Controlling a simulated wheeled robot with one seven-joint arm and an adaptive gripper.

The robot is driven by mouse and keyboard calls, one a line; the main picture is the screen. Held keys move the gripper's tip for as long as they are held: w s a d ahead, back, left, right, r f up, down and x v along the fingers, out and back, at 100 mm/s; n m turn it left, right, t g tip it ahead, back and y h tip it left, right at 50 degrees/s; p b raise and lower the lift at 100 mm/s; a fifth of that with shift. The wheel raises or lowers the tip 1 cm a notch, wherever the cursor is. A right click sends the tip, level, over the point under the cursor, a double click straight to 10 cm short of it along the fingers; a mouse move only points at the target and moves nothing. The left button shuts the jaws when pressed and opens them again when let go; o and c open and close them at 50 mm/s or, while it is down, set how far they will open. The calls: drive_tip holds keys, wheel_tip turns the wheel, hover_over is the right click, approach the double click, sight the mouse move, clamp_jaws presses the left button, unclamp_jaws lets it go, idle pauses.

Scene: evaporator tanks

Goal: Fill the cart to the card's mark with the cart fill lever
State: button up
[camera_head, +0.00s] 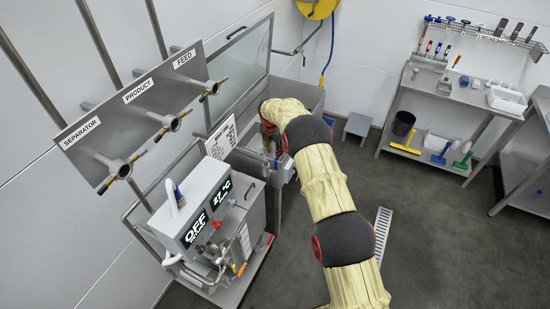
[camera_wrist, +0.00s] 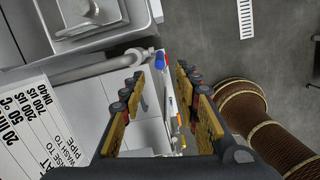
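The cart (camera_head: 256,275) stands at the lower left, with a control box (camera_head: 203,208) reading "OFF" and "27 °C". A red knob (camera_head: 216,224) and an orange-handled lever (camera_head: 241,269) show on its front; I cannot tell which part is the cart fill lever. A white printed card (camera_head: 221,138) hangs behind the box and shows in the wrist view (camera_wrist: 32,125), its text partly cut off. My gripper (camera_wrist: 165,92) is open and empty by the tank. Beyond its fingers are a blue-ended part (camera_wrist: 160,60) and a narrow red-and-white strip. My arm hides most of the gripper in the head view.
A wall panel (camera_head: 133,105) carries valves labelled SEPARATOR, PRODUCT and FEED. An open-lidded steel tank (camera_head: 308,97) stands behind my arm. A workbench (camera_head: 466,96) with tools is at the right. The grey floor (camera_head: 425,230) between is clear, with a drain grate (camera_head: 382,232).

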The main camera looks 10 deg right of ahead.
drive_tip(key=shift+s+a+r, duration=0.1)
drive_tip(key=shift+s+r, duration=0.05)
drive_tip(key=shift+r, duration=0.95)
drive_tip(key=shift+b, duration=0.35)
idle(6.5)
